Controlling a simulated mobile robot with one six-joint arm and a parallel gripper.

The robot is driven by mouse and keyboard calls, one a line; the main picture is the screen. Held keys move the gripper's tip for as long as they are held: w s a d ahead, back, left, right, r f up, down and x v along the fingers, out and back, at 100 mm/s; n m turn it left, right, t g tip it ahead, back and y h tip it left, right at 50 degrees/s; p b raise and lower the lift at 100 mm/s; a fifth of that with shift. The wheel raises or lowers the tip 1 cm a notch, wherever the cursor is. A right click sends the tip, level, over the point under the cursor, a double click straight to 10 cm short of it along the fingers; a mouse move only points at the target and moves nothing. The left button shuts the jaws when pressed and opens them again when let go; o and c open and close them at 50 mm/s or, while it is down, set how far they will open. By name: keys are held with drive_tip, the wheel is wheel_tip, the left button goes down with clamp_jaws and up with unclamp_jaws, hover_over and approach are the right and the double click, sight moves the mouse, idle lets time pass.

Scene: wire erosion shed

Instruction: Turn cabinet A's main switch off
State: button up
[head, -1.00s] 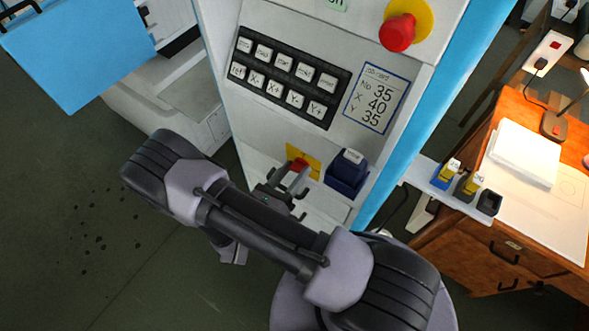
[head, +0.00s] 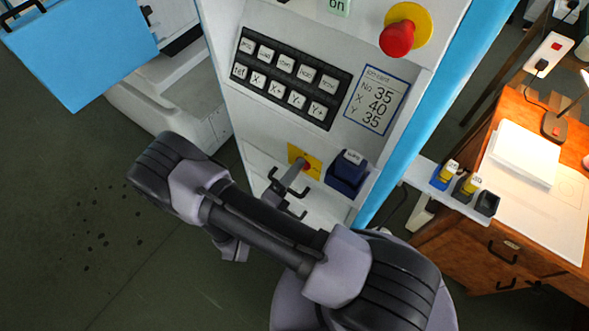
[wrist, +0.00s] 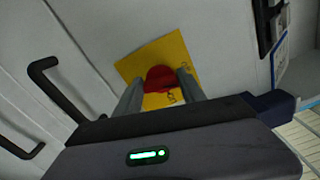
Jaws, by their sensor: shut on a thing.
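The main switch is a red rotary handle (wrist: 160,77) on a square yellow plate (wrist: 180,50), low on the white cabinet front. In the head view the yellow plate (head: 304,155) sits below the keypad, and only a little red shows past my fingers. My gripper (head: 297,172) is shut on the red handle, with one finger on each side of it in the wrist view. The yellow plate looks tilted there. Some lettering shows below the handle, but it is too small and partly hidden to read. No label reading A is visible on the cabinet.
A dark blue holder (head: 347,175) with a grey-topped block is close right of the switch. Above are a black keypad (head: 290,78), a job card (head: 376,99) and a red emergency stop (head: 397,39). Black handles (wrist: 52,85) show left in the wrist view. A wooden desk (head: 500,230) stands right.

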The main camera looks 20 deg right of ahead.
drive_tip(key=shift+n, duration=1.3)
drive_tip(key=o, duration=1.4)
drive_tip(key=shift+c, duration=0.2)
drive_tip(key=p+v, duration=0.1)
drive_tip(key=v, duration=1.6)
drive_tip(key=shift+s+a, duration=0.15)
